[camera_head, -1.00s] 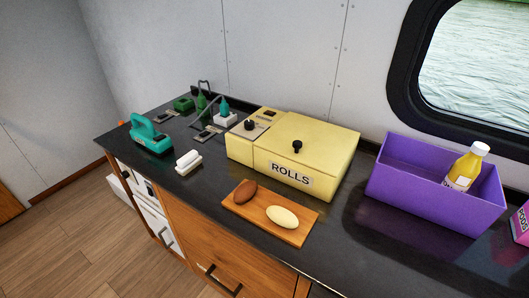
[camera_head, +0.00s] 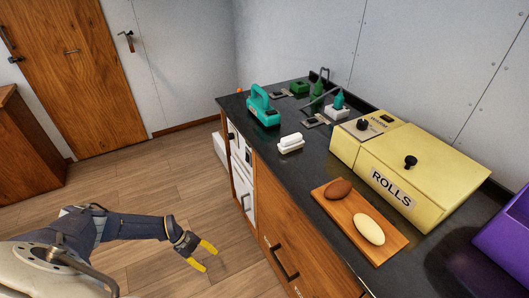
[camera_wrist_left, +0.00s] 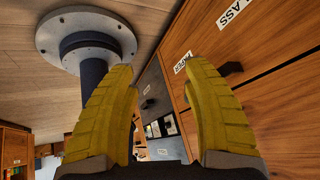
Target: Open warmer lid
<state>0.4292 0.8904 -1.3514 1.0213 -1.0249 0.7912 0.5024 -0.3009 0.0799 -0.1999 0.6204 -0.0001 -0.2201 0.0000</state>
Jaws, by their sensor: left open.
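The yellow warmer (camera_head: 426,181) stands on the dark counter at the right of the head view, with "ROLLS" on its front. Its lid (camera_head: 440,165) is shut and has a black knob (camera_head: 410,162) on top. A smaller section (camera_head: 365,133) with a dark dial adjoins its left side. My left gripper (camera_head: 205,258) is open and empty, low over the floor, left of the counter and well away from the warmer. Its yellow fingers stand apart in the left wrist view (camera_wrist_left: 164,110), with nothing between them. My right gripper is not in view.
A wooden board (camera_head: 340,208) with a brown roll (camera_head: 338,188) and a pale roll (camera_head: 369,229) lies in front of the warmer. A purple bin (camera_head: 505,235) is at right. A teal device (camera_head: 263,108) and a white item (camera_head: 291,143) stand at left. Drawers with handles line the counter front.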

